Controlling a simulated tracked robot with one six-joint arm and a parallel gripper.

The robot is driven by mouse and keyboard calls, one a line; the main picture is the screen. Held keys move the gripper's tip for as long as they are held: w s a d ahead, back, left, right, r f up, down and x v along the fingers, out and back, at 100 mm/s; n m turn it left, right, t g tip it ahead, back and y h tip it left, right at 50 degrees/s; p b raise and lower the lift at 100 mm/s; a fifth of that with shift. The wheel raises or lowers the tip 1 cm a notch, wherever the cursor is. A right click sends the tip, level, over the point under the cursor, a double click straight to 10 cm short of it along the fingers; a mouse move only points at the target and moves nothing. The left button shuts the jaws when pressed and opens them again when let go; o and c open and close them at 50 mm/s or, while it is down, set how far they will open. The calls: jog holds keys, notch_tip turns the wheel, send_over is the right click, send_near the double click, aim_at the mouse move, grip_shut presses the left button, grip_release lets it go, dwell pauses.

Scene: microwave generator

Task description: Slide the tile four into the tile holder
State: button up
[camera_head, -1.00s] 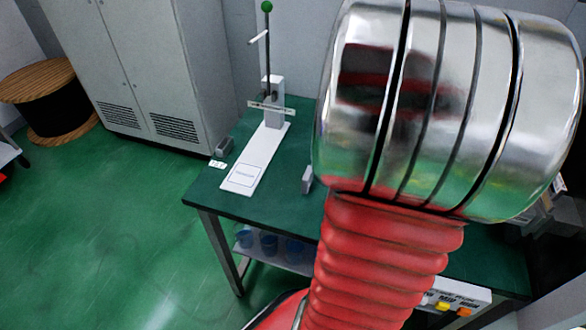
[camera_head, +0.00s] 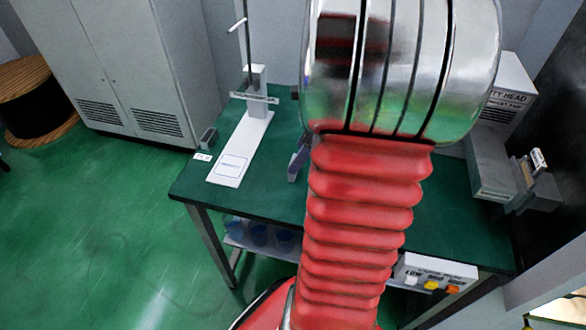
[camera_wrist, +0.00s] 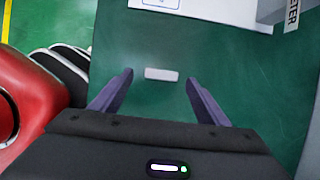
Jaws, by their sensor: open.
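My gripper (camera_wrist: 159,80) is open in the wrist view, its two dark purple fingers apart above the green table. A small light grey, rounded rectangular piece (camera_wrist: 161,74) lies between and just beyond the fingertips, not gripped. No number shows on it, so I cannot tell whether it is tile four. In the head view, a purple-grey finger (camera_head: 298,160) shows at the left of my arm, which hides the rest of the gripper. At the right, a grey bracket-like fixture (camera_head: 530,190) has a small white labelled piece (camera_head: 539,159) at its top; I cannot tell whether this is the tile holder.
A white lever stand (camera_head: 240,150) is on the green table (camera_head: 460,230), with a grey block (camera_head: 208,137) and white label (camera_head: 202,157) beside it. A button box (camera_head: 437,270) is at the front edge. A cabinet (camera_head: 130,70) and cable drum (camera_head: 40,105) stand left.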

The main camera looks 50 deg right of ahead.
jog(key=shift+f, duration=0.1)
jog(key=shift+x, duration=2.55)
jog(key=shift+d, duration=0.15)
jog(key=shift+c, duration=0.5)
jog(key=c, duration=1.1)
jog(key=shift+c, duration=0.2)
notch_tip(320, 180, up, 10)
jog(key=shift+r, duration=0.1)
jog(key=shift+w, duration=0.1)
